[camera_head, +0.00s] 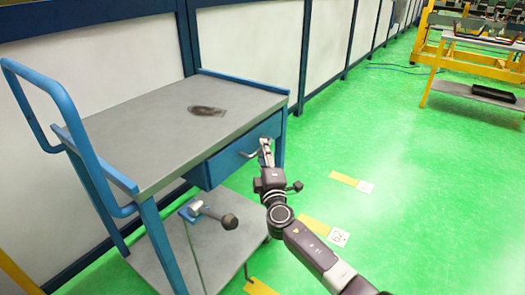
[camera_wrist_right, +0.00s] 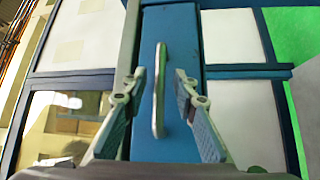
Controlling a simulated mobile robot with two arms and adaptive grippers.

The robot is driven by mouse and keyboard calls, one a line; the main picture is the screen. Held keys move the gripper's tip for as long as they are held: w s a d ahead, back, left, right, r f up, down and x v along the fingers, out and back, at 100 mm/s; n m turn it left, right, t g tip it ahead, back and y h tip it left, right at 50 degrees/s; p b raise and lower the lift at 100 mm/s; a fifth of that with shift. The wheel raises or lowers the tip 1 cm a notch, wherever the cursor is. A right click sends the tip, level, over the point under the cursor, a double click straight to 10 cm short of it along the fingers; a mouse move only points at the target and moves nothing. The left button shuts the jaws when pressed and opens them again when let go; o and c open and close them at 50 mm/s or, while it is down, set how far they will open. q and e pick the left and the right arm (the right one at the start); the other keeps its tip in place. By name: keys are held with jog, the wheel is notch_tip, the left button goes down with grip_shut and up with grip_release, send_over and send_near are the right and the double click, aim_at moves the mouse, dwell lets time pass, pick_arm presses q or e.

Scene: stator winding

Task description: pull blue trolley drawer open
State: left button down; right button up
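The blue trolley drawer (camera_head: 222,163) sits under the grey top of the trolley (camera_head: 160,135) and looks shut. Its pale bar handle (camera_head: 248,154) is partly hidden by my gripper in the head view. In the right wrist view the handle (camera_wrist_right: 158,90) stands upright in the picture against the blue drawer front (camera_wrist_right: 179,40). My right gripper (camera_head: 266,148) is at the drawer front. In the right wrist view its fingers (camera_wrist_right: 158,105) are open, one on each side of the handle, with gaps between. My left gripper is not in view.
A dark oval mark or flat item (camera_head: 207,111) lies on the trolley top. A grey-and-blue item with a dark knob (camera_head: 205,211) is at the lower shelf. Green floor (camera_head: 400,190) is open to the right. A yellow bench (camera_head: 450,62) stands at the back right.

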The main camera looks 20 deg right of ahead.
jog(key=shift+w+r, duration=0.1)
jog(key=shift+w, duration=0.55)
grip_shut()
